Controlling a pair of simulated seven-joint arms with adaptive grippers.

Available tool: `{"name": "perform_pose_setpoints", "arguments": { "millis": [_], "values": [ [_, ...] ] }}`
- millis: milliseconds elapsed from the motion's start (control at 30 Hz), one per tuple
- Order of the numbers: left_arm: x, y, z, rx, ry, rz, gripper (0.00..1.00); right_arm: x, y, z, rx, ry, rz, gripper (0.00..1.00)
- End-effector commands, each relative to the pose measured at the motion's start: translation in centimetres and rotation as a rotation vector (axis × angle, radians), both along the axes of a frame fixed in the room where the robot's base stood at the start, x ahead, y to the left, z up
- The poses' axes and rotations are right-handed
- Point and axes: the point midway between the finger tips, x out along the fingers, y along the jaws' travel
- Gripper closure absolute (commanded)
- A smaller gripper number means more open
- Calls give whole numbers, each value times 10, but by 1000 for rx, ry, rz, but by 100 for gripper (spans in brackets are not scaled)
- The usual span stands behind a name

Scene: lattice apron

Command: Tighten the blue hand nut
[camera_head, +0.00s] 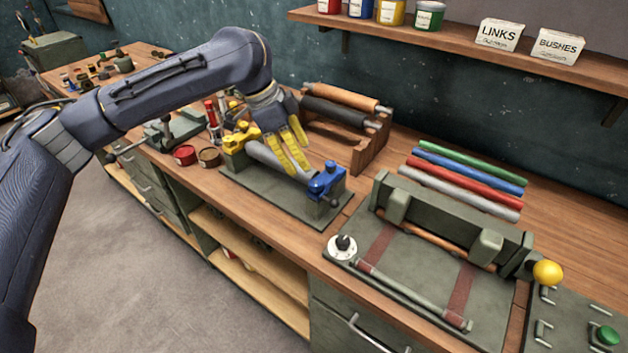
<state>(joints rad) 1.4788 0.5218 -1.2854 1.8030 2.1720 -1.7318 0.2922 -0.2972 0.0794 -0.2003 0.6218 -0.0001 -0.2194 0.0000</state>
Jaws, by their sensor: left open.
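The blue hand nut (326,182) sits on the right end post of a dark green fixture plate (290,205) on the bench. A yellow nut or clamp (240,138) is on the left end post. A grey cylinder (262,157) lies between the two ends, partly hidden by my fingers. My left gripper (297,153), with yellow fingers, is open over the cylinder, to the left of the blue nut and apart from it. I cannot tell whether its fingers touch the cylinder. My right gripper is not in view.
A wooden rack (365,150) with rollers stands behind the fixture. A green jig (440,220) with a yellow ball knob (547,272) is at the right. Coloured rods (465,185) lie behind it. Red and brown tins (185,154) stand left. A shelf (480,52) hangs above.

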Motion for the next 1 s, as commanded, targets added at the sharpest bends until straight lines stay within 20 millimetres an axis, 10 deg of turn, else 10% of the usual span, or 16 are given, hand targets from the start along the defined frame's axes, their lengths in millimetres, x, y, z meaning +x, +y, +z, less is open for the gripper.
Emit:
{"name": "perform_pose_setpoints", "arguments": {
  "millis": [500,1000],
  "values": [
    [1,-29,-70,-1,0,-1,47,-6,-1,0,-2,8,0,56],
    [2,-34,-82,0,-1,0,47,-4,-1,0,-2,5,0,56]
  ]
}}
